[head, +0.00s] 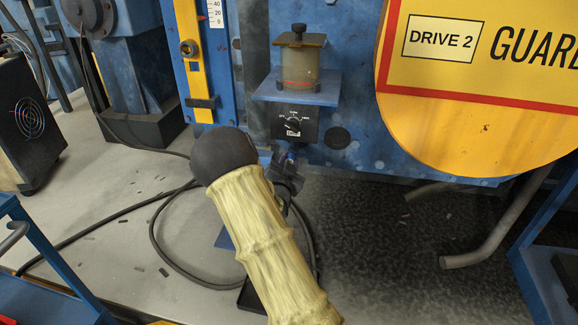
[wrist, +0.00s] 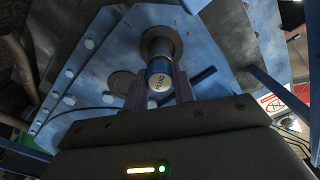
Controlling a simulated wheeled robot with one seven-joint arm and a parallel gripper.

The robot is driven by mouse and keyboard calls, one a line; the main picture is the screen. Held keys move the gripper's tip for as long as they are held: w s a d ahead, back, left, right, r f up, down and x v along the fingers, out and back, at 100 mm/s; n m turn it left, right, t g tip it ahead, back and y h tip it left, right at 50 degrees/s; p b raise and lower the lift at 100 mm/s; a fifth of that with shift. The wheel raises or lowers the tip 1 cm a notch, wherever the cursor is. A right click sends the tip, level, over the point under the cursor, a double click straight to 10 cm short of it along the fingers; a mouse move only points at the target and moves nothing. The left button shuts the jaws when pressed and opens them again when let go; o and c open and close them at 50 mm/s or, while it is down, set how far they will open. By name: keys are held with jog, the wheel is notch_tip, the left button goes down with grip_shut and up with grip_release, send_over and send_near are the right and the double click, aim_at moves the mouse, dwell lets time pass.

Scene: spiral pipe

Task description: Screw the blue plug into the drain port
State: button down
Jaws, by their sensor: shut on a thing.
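The blue plug (wrist: 158,82), a short cylinder with a pale end marked PLUG, sits between the two fingers of my gripper (wrist: 159,92) in the wrist view. The gripper is shut on it. The drain port (wrist: 158,43), a dark round collar on the blue machine, is directly beyond the plug and in line with it. A grey cylindrical part shows between the collar and the blue band; I cannot tell how far the plug is engaged. In the head view, a bit of the blue plug (head: 291,156) shows at the tip of my gripper (head: 288,163), and my arm partly covers this area.
A black dial box (head: 293,123) and a shelf with a cloudy jar (head: 299,66) are above the gripper. A large yellow guard (head: 480,120) is at right. A dark hose (head: 165,250) loops on the floor. A bent pipe (head: 495,235) is at lower right.

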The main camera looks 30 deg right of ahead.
jog(key=shift+m+b, duration=3.3)
jog(key=shift+b, duration=0.35)
jog(key=shift+m+b, duration=3.4)
jog(key=shift+b, duration=0.95)
jog(key=shift+f+m+b, duration=0.1)
jog(key=shift+m+b, duration=2.6)
jog(key=shift+b, duration=0.95)
jog(key=shift+m+b, duration=2.7)
jog(key=shift+b, duration=0.45)
jog(key=c, duration=1.4)
grip_release()
jog(key=shift+o, duration=0.2)
